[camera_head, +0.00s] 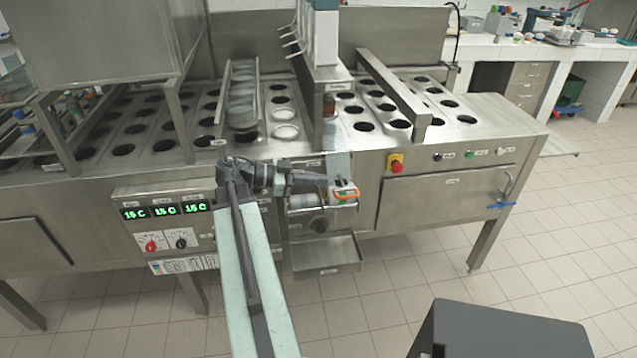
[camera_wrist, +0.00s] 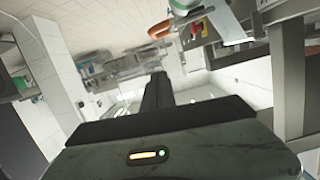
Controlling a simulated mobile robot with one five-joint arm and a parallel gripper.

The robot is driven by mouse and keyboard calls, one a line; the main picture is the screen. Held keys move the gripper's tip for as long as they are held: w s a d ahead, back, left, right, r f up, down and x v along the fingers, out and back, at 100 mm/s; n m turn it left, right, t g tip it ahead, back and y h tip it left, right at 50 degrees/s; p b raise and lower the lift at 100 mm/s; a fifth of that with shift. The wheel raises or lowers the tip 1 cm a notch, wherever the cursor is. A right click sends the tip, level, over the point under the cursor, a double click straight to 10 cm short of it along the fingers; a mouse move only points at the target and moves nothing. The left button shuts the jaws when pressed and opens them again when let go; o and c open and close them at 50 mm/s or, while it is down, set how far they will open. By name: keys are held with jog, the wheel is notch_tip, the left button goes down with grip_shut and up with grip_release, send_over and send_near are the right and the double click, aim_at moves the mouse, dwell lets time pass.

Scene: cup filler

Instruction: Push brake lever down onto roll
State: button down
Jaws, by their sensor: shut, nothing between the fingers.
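My gripper (camera_head: 322,181) is shut and empty at the front of the filling machine, in the head view. Its tip points right, close to an orange-edged lever (camera_head: 346,195), which looks like the brake lever. I cannot tell whether they touch. The roll (camera_head: 303,203) sits just below my gripper, partly hidden by it, above a metal tray. A strip of film (camera_head: 340,165) runs up behind the lever. In the wrist view, my dark gripper (camera_wrist: 157,88) points up the picture, and an orange part (camera_wrist: 159,30) shows beyond it at the top.
A red and yellow knob (camera_head: 396,163) is right of the lever. A control panel with green displays (camera_head: 165,211) is at the left. An open metal tray (camera_head: 325,253) juts out below the roll. A dark box (camera_head: 500,330) stands front right. The tiled floor between is clear.

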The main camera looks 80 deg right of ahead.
jog(key=b, duration=0.1)
send_over(339, 198)
jog(key=f, duration=0.2)
notch_tip(339, 198, down, 3)
jog(key=b, duration=0.4)
jog(key=shift+d+f, duration=0.15)
jog(key=shift+f, duration=0.2)
jog(key=f+b, duration=0.2)
jog(key=shift+s+a+f+b, duration=0.1)
jog(key=shift+a+f+b, duration=0.15)
jog(key=shift+b, duration=0.15)
jog(key=shift+r, duration=0.15)
jog(key=shift+r, duration=0.1)
